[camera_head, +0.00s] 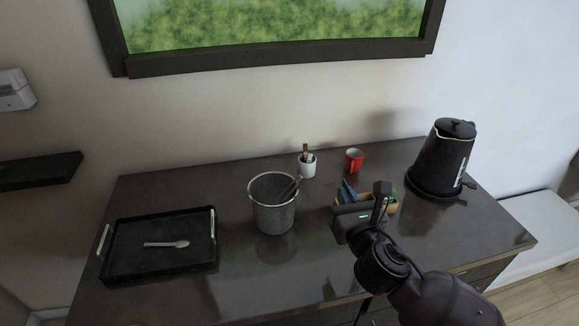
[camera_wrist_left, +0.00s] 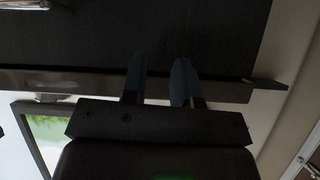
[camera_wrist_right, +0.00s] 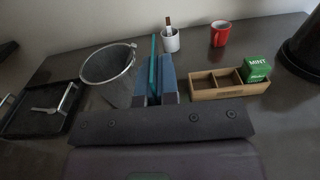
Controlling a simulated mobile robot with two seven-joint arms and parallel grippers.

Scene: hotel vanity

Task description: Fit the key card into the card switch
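The key card is a thin teal card (camera_wrist_right: 153,66), seen nearly edge-on in the right wrist view, upright between the blue-padded fingers of my right gripper (camera_wrist_right: 155,82), which is shut on it. In the head view this gripper (camera_head: 350,192) is above the desk, in front of the wooden organizer. A white wall box (camera_head: 14,90), which looks like the card switch, is at the far left, cut by the picture edge; its slot is not clear. My left gripper (camera_wrist_left: 158,82) shows only in its wrist view, open and empty, near a dark surface.
A metal bucket (camera_head: 273,205) and a black tray (camera_head: 160,247) with a spoon stand left of my right gripper. A white cup (camera_head: 307,166), red mug (camera_head: 353,160), organizer (camera_wrist_right: 228,90) and kettle (camera_head: 443,160) stand behind or right. A dark shelf (camera_head: 38,170) sits below the wall box.

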